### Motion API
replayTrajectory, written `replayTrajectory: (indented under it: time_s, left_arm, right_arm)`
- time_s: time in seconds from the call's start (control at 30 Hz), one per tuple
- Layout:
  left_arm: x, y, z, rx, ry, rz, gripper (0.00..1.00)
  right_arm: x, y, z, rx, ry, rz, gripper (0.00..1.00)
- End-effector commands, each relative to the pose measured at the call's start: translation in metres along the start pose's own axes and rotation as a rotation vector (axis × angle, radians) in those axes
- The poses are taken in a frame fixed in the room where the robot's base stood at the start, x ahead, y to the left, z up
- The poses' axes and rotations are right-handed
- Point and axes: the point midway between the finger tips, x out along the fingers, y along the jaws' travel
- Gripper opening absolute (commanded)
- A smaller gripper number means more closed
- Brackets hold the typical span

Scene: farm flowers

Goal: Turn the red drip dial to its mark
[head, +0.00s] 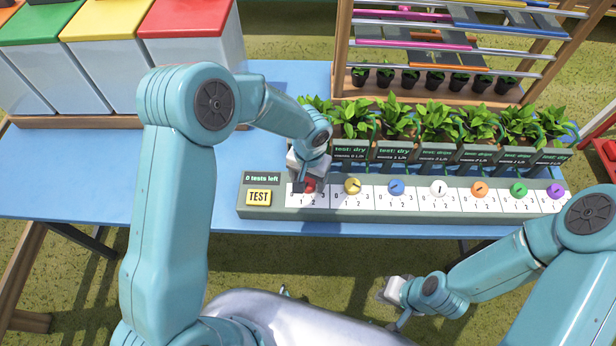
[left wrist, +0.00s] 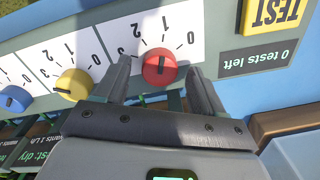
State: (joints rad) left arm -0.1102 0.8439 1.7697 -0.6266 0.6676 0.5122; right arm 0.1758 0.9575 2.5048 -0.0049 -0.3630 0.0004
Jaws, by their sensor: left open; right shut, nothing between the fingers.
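The red drip dial (head: 309,184) is at the left end of the dial panel (head: 400,212), right of the yellow TEST button (head: 258,198). In the left wrist view the red dial (left wrist: 159,68) sits between the fingers of my left gripper (left wrist: 158,75), which is open around it. The dial's dark pointer line shows, with scale numbers printed around it. In the head view my left gripper (head: 305,178) is over the dial and partly hides it. My right gripper (head: 388,295) is shut and empty, low in front of the table.
Other dials stand in a row, the yellow dial (head: 352,186) nearest. Potted plants (head: 395,125) with labels stand behind the panel. A screen (head: 262,178) reads "0 tests left". Lidded bins (head: 190,50) stand at the back left. The blue table (head: 110,170) is clear at left.

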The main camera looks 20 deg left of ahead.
Motion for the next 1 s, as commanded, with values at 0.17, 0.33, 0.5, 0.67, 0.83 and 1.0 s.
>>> replayTrajectory:
  time_s: [0.17,0.33,0.5,0.67,0.83,1.0]
  left_arm:
    - [0.007,0.0,-0.001,0.0,0.001,0.001,0.69]
    - [0.007,0.0,-0.002,0.0,0.001,0.001,0.69]
    - [0.007,0.0,-0.001,0.0,0.001,0.001,0.24]
    - [0.007,0.0,-0.001,-0.001,0.001,0.001,0.13]
    - [0.009,0.0,-0.002,-0.025,0.001,0.001,0.13]
    - [0.012,0.0,-0.002,-0.104,0.001,0.001,0.13]
  right_arm:
    - [-0.001,0.0,0.0,0.0,0.0,0.0,0.0]
    - [-0.001,0.0,0.0,0.0,0.0,0.0,0.0]
    - [-0.001,0.0,0.0,0.0,0.0,0.0,0.0]
    - [0.0,0.0,0.0,0.0,0.0,0.0,0.0]
    - [0.006,0.002,0.0,0.0,0.0,0.0,0.0]
    - [0.024,0.009,-0.001,0.0,0.0,0.0,0.0]
